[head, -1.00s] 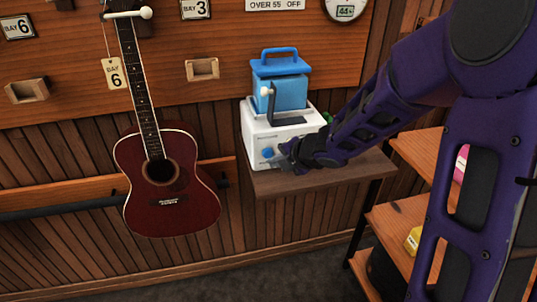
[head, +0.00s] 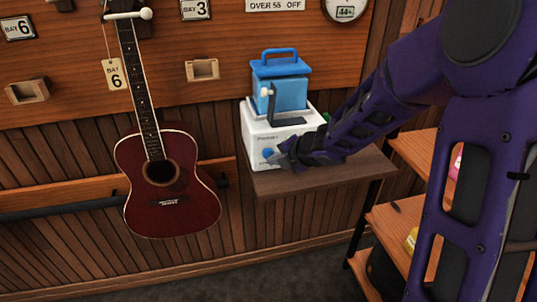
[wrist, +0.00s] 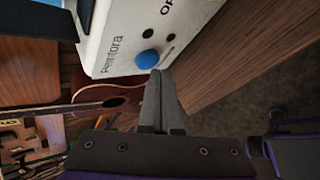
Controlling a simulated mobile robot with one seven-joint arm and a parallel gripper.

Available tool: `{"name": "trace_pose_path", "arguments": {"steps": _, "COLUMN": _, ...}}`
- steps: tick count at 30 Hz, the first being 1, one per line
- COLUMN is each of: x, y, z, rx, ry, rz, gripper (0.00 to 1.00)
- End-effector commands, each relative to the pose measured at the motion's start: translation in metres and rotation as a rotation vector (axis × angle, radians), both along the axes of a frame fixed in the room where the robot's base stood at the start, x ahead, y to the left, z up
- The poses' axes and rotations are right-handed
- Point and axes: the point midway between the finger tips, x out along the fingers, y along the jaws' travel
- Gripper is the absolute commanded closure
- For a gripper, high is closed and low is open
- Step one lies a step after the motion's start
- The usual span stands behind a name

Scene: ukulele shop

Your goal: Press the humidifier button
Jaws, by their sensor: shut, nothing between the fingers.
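The humidifier is a white box (head: 256,137) with a blue tank (head: 281,88) on top, standing on a small wooden shelf. Its round blue button (head: 267,153) is on the front face and shows large in the wrist view (wrist: 147,59), with small dark round spots near it. My gripper (head: 275,158) is shut and empty in front of that face. In the wrist view my fingertips (wrist: 160,73) are right beside the blue button, at its lower right. I cannot tell whether they touch it.
The wooden shelf (head: 320,176) extends right of the humidifier under my arm. A red ukulele (head: 165,205) hangs on the wall to the left. A wooden rack (head: 395,222) stands at lower right. The floor below the shelf is open.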

Motion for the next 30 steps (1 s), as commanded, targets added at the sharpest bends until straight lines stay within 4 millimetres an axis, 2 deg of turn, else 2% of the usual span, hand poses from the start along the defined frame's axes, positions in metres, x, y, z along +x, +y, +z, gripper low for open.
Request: {"name": "trace_pose_path", "arguments": {"steps": 30, "x": 0.0079, "y": 0.0024, "z": 0.0, "rx": 0.0, "ry": 0.0, "rz": 0.0, "gripper": 1.0}}
